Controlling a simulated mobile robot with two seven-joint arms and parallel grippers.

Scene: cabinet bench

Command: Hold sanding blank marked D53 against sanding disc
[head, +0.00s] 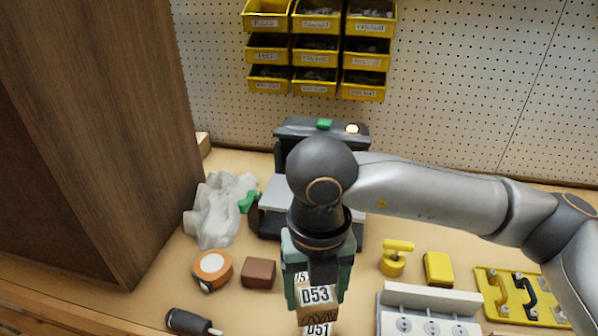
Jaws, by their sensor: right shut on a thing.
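My right gripper (317,280) points down at the bottom centre of the head view, shut on a wooden sanding blank marked D53 (315,296). Another wooden piece marked D51 (318,330) shows just below it at the picture's lower edge; I cannot tell if the two touch. A dark sander (292,129) with a green button and a glowing lamp stands at the back, behind my right arm. My arm hides most of its front, and I cannot make out the sanding disc. My left gripper is not in view.
A tall wooden cabinet (100,130) bounds the left. Right are yellow pieces (438,268) and a grey rack (430,300).

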